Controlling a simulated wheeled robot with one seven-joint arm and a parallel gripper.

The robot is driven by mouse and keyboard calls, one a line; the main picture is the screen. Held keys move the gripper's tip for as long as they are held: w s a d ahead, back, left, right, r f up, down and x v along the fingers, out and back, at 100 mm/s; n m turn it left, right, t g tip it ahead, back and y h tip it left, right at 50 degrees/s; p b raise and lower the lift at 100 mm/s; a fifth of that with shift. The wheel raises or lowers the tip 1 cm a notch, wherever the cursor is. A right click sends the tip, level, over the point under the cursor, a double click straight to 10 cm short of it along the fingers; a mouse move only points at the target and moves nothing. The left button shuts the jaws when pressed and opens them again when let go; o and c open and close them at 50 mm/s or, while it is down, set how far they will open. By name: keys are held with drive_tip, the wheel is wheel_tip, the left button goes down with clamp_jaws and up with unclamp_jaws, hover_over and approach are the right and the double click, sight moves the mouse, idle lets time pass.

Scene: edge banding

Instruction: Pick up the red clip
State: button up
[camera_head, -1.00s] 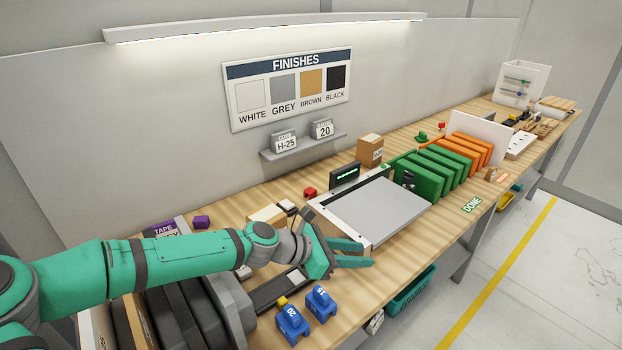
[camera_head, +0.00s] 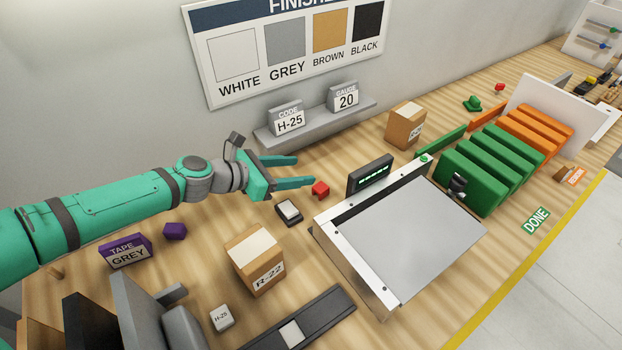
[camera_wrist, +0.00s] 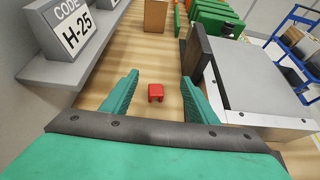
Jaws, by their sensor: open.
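A small red clip (camera_head: 320,189) lies on the wooden bench, left of the grey-topped machine. In the wrist view the red clip (camera_wrist: 156,92) shows between and beyond the two finger tips, a little right of centre between the left finger and the machine side. My gripper (camera_head: 305,171) is open and empty, with its green fingers pointing toward the clip. It also shows in the wrist view (camera_wrist: 160,85). The fingers appear apart from the clip. A second red piece (camera_head: 499,87) lies far back on the bench.
The grey-topped machine (camera_head: 410,235) with a dark display (camera_head: 370,175) stands right of the clip. A wall shelf (camera_head: 318,122) with code signs is behind. A cardboard box (camera_head: 406,125), a label box (camera_head: 256,262) and a small dark-based block (camera_head: 289,212) stand nearby.

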approach(320, 187)
drive_tip(key=shift+w+d, duration=0.2)
drive_tip(key=shift+w+d+f, duration=0.1)
drive_tip(key=shift+d+f, duration=0.05)
drive_tip(key=shift+f, duration=0.2)
drive_tip(key=x, duration=0.7)
drive_tip(key=shift+w+d, duration=0.1)
drive_tip(key=shift+d, duration=0.05)
drive_tip(key=c, duration=1.2)
